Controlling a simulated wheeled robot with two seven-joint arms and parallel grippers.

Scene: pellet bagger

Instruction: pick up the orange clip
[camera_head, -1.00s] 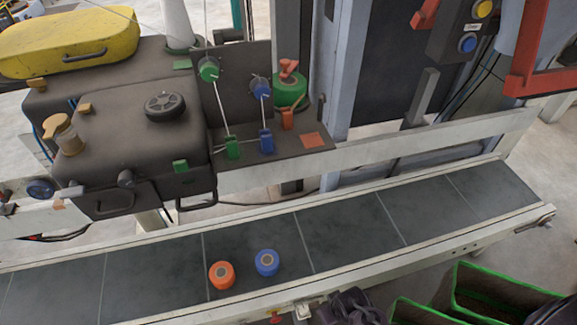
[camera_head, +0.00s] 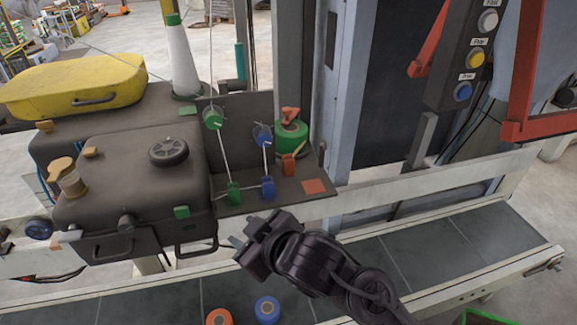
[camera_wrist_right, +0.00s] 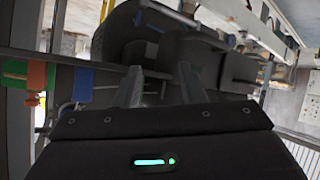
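The orange clip (camera_head: 288,165) stands upright on the dark shelf (camera_head: 290,197), just in front of a green roll (camera_head: 291,137). My right gripper (camera_head: 246,241) is in front of and below the shelf, apart from the clips. In the right wrist view its two fingers (camera_wrist_right: 160,88) are spread with nothing between them. An orange piece (camera_wrist_right: 38,73) beside a green one shows at the left there; I cannot tell if it is the clip. My left gripper is out of view.
A conveyor belt (camera_head: 424,250) runs in front, with an orange roll (camera_head: 219,317) and a blue roll (camera_head: 267,310) on it. A dark machine housing (camera_head: 130,185) stands left of the shelf. An orange square (camera_head: 314,186) marks the shelf's right part. A grey post rises behind.

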